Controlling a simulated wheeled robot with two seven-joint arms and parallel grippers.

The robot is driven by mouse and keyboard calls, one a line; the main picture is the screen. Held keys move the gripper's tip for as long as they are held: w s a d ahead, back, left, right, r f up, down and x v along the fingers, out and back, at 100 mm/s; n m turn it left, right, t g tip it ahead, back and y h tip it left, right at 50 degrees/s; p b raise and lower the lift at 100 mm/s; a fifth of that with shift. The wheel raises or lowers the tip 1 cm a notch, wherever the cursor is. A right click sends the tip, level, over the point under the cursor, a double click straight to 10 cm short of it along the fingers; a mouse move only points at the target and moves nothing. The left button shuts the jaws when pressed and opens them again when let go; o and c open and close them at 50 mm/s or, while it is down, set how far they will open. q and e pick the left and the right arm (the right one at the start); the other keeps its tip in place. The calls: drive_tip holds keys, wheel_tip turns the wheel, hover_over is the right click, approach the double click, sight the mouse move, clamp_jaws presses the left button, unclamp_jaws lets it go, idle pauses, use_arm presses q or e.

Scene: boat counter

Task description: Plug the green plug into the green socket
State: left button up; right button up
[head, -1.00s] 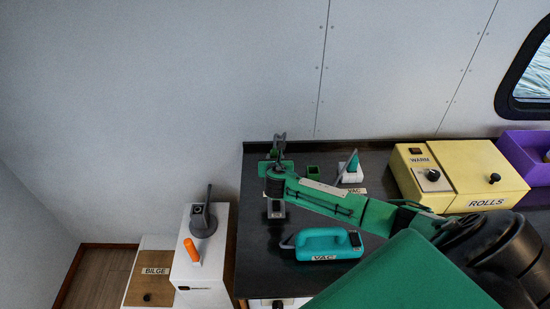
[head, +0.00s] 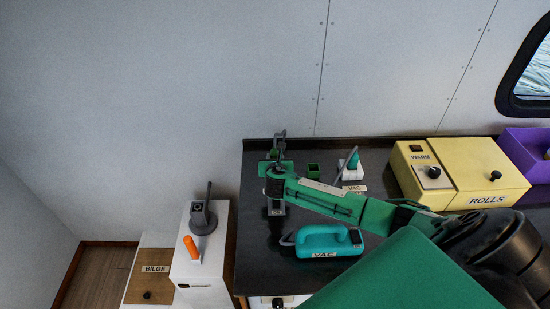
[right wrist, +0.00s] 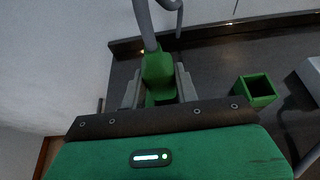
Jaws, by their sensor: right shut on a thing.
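The green plug (right wrist: 157,70) is between the two grey fingers of my right gripper (right wrist: 158,92), with a thick grey cable running up from it. In the head view my right gripper (head: 278,147) is over the back left part of the counter, shut on the plug, which I can barely make out there. A small square green box with an open top (right wrist: 257,90) stands on the counter to the right of the gripper, apart from the plug. It looks like the green socket and also shows in the head view (head: 313,171). My left gripper is not in view.
A white block with a teal plug-like piece (head: 353,164) stands right of the green box. A teal vacuum (head: 322,240) lies nearer. A yellow ROLLS warmer (head: 462,173) and a purple bin (head: 525,153) are at the right. The dark counter (head: 258,215) is bare at left.

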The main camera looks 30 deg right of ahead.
drive_tip(key=shift+f+b, duration=0.7)
drive_tip(key=shift+f, duration=0.7)
drive_tip(key=o, duration=1.1)
drive_tip(key=shift+s+r, duration=0.1)
drive_tip(key=b+v, duration=0.3)
drive_tip(key=v, duration=1)
drive_tip(key=shift+s+a, duration=0.15)
drive_tip(key=shift+s, duration=0.1)
